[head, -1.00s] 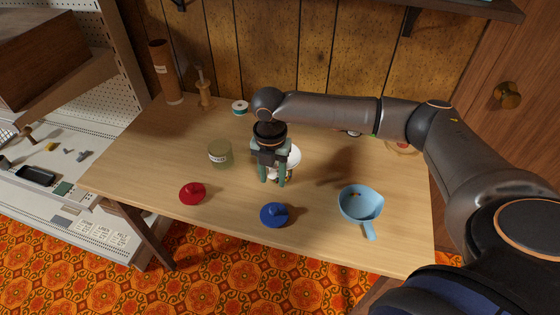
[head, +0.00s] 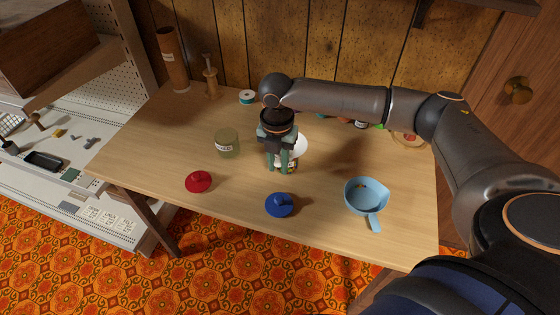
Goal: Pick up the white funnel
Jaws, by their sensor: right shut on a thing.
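The white funnel (head: 294,148) is at the middle of the table, partly hidden behind my right gripper. My right gripper (head: 278,166) points down in front of it, with its fingers close together and shut on the funnel. The exact contact is hidden by the fingers. A small yellow and blue patch (head: 292,167) shows just below the funnel, and I cannot tell what it belongs to. My left gripper is not in view.
On the wooden table (head: 240,205) are a labelled greenish jar (head: 227,143), a red lid (head: 199,182), a blue lid (head: 280,205) and a light blue scoop (head: 366,196). A teal-and-white spool (head: 247,97) stands at the back.

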